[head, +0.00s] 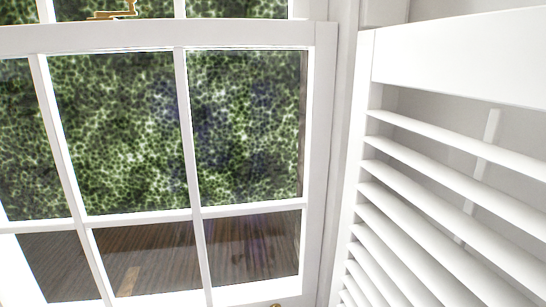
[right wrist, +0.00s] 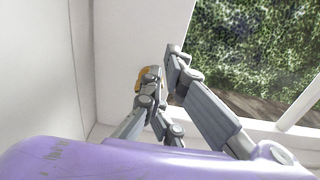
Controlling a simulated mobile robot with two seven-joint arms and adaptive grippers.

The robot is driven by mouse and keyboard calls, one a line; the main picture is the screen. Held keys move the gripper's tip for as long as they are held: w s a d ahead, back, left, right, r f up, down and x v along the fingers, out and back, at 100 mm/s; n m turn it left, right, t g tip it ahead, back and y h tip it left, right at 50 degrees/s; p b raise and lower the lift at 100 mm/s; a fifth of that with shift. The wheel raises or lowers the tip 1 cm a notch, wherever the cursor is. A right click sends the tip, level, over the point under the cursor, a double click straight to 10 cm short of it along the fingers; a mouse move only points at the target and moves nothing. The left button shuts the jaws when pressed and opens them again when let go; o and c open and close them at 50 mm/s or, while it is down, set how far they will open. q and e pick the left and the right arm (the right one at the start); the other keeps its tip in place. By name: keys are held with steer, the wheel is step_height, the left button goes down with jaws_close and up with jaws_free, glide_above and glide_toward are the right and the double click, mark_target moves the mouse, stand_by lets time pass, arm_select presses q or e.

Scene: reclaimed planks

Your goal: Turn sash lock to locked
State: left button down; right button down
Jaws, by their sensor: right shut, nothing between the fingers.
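My right gripper (right wrist: 166,66) is shut and empty in the right wrist view, in front of the white window frame. A small brass piece (right wrist: 140,81) shows just left of its fingertips, partly hidden behind one finger. I cannot tell whether they touch, whether this piece is the sash lock, or which way it is turned. In the head view, a brass-coloured fitting (head: 118,14) shows at the top edge, above the sash's upper rail (head: 240,34). Another bit of brass (head: 275,305) is cut off at the bottom edge. Neither gripper shows in the head view.
A white louvred shutter (head: 455,55) stands at the right of the window in the head view. The window's white bars (head: 187,130) divide panes with greenery behind them. In the right wrist view a pale wall (right wrist: 35,70) lies at the left.

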steer(key=shift+a+r, duration=0.15)
steer(key=shift+a, duration=0.1)
steer(key=shift+s, duration=0.25)
steer(key=shift+s+d+p, duration=0.15)
steer(key=shift+s+d, duration=0.05)
steer(key=shift+s, duration=0.75)
steer(key=shift+s+d+p, duration=0.15)
steer(key=shift+s+p, duration=0.05)
steer(key=shift+s, duration=0.7)
steer(key=shift+s+d+p, duration=0.15)
steer(key=shift+s+d, duration=0.05)
steer(key=shift+s, duration=0.75)
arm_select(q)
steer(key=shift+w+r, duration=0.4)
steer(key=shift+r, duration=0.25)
